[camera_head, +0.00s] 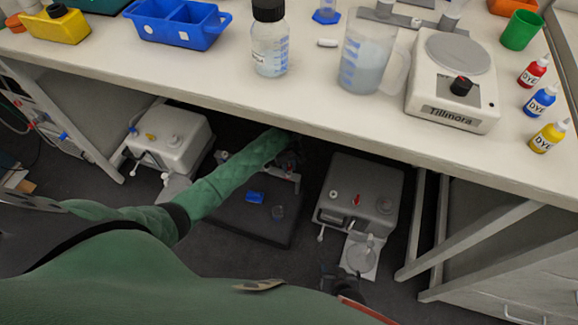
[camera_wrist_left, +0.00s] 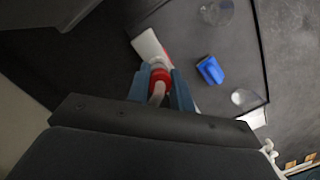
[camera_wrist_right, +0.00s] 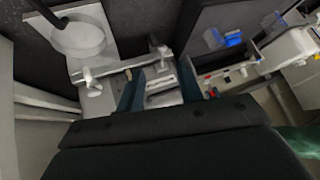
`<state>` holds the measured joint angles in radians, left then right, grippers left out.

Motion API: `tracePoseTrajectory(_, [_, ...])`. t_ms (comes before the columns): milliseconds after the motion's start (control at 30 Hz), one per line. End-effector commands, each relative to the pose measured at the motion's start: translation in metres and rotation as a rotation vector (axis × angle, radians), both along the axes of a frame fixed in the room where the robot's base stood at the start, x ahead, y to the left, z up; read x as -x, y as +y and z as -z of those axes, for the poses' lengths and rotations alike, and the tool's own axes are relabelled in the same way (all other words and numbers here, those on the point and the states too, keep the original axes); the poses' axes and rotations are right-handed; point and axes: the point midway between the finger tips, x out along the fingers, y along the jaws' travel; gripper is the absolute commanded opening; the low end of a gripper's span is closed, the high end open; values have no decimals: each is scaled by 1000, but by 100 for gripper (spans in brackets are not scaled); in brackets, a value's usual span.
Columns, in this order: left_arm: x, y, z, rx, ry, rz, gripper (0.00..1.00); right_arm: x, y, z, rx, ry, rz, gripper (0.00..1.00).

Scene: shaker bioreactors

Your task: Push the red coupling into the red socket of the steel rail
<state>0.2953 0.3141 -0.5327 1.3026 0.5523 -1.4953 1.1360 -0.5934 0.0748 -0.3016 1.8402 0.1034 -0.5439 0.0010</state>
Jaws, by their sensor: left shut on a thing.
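My left gripper (camera_wrist_left: 158,78) is shut on the red coupling (camera_wrist_left: 160,76), with a pale hose running back from it between the fingers. The coupling's front lies at a pale round part by the end of the steel rail (camera_wrist_left: 147,44); I cannot tell whether it is seated in a socket. The red socket is not clear. In the head view my left gripper (camera_head: 290,155) is dark and partly hidden under the bench edge, near the rail (camera_head: 284,174). My right gripper (camera_wrist_right: 158,78) has its fingers apart, with nothing seen held between them.
A dark platform (camera_head: 240,215) on the floor bears a blue block (camera_head: 255,197) and a clear vessel (camera_head: 278,212). Grey box units stand left (camera_head: 170,140) and right (camera_head: 360,190) of it. The white bench (camera_head: 200,70) overhangs; its legs (camera_head: 430,220) stand at the right.

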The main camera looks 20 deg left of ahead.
Motion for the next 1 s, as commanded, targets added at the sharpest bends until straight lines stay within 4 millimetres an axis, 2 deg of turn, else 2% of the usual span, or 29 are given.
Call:
tracePoseTrajectory(433, [0,0,4,0,0,0,0,18,0,5,1,24,0,36])
tracePoseTrajectory(1000, [0,0,11,0,0,0,0,0,0,-5,0,0,0,36])
